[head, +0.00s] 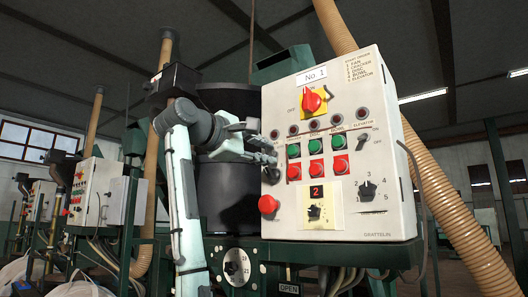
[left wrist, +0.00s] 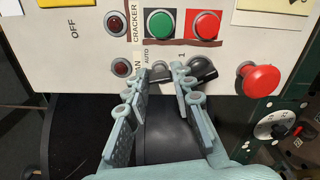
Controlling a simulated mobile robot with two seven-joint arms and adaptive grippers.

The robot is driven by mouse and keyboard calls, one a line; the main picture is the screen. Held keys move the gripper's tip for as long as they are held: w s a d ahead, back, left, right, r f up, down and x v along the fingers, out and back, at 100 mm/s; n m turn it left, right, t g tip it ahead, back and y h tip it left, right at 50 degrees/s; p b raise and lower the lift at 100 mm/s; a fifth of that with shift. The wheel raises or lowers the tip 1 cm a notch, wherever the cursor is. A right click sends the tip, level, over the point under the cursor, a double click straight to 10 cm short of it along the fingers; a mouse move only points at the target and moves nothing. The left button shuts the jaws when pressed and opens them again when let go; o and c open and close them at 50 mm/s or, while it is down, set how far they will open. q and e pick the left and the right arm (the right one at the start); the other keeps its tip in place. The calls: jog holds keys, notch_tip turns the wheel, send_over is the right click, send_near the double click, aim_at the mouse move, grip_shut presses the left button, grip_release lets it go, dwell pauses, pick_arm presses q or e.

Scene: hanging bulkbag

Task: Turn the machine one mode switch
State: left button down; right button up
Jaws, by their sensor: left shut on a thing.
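The machine one control box (head: 335,150) is a cream panel marked "No 1". Its mode switch is a black knob at the panel's left edge (head: 271,174), beside the lowest row of buttons. My left gripper (head: 264,150) is at this edge and partly covers the switch. In the left wrist view the knob (left wrist: 203,70) shows beside "AUTO" and "1" lettering, partly hidden by the fingertips. My right gripper is not in view.
A red mushroom button (head: 268,204) sits just below the gripper, with green and red buttons (head: 315,157) to its right. A red rotary switch (head: 313,101) is above. A dark drum (head: 230,190) stands behind my arm. Similar panels (head: 95,190) stand at left.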

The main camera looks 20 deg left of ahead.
pick_arm(q)
jog(key=m, duration=0.3)
jog(key=shift+m, duration=1.6)
jog(key=shift+m+p, duration=0.3)
jog(key=shift+m, duration=0.8)
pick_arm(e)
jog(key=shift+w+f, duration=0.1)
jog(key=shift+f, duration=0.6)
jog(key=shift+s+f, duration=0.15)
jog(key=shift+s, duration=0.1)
pick_arm(q)
jog(key=c, duration=1.3)
grip_release()
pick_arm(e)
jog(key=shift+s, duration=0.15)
